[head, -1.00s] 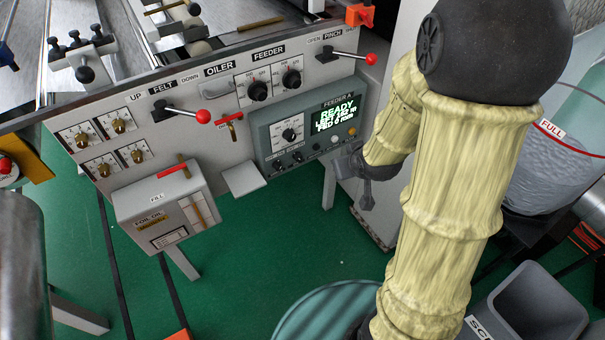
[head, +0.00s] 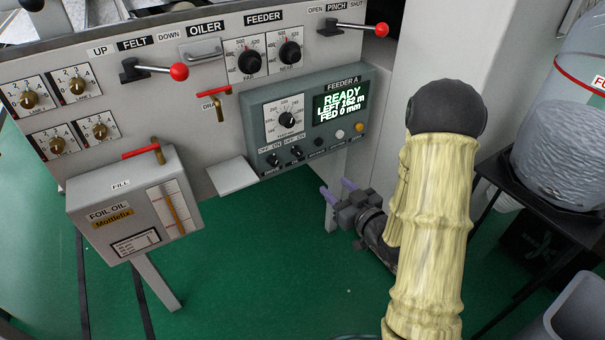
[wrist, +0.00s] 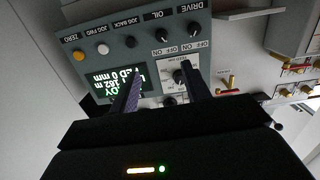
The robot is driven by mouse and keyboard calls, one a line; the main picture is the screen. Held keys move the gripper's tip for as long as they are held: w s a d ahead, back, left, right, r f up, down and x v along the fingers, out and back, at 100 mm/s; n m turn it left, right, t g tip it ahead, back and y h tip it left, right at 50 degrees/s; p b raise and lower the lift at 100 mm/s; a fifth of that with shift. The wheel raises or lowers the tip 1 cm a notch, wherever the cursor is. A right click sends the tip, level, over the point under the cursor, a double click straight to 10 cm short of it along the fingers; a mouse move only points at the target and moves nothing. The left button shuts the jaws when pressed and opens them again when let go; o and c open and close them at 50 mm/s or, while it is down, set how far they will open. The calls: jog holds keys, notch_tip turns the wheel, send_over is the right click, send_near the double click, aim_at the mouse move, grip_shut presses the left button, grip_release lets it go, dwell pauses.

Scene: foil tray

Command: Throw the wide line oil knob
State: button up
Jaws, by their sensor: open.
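The feeder control box (head: 256,134), a grey-green panel labelled FEEDER A, is mounted on the machine front. Its small black oil knob (head: 297,153) is on the lower row, beside the drive knob (head: 272,160). In the wrist view the oil knob (wrist: 162,35) sits under the label OIL, with the drive knob (wrist: 194,28) to its right. My gripper (head: 337,188) is open and empty, to the right of and below the box in the head view. In the wrist view my gripper (wrist: 161,74) has its fingers across the panel, apart from the oil knob.
The display (head: 340,106) reads READY, LEFT 162 m, FED 0 mm. The foil oil box (head: 150,195) juts out at left, and a small shelf (head: 233,175) sits under the panel. Red-ended levers project above. A clear tank (head: 565,140) stands at right. Green floor is open below.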

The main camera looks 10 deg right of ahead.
aim_at(300, 154)
jog(key=shift+s+f+t+y, duration=0.15)
jog(key=shift+f+t+y, duration=0.25)
jog(key=shift+f, duration=0.25)
jog(key=shift+b, duration=0.3)
jog(key=b+x, duration=0.2)
jog(key=x, duration=1.5)
jog(key=shift+w, duration=0.25)
jog(key=c, duration=1)
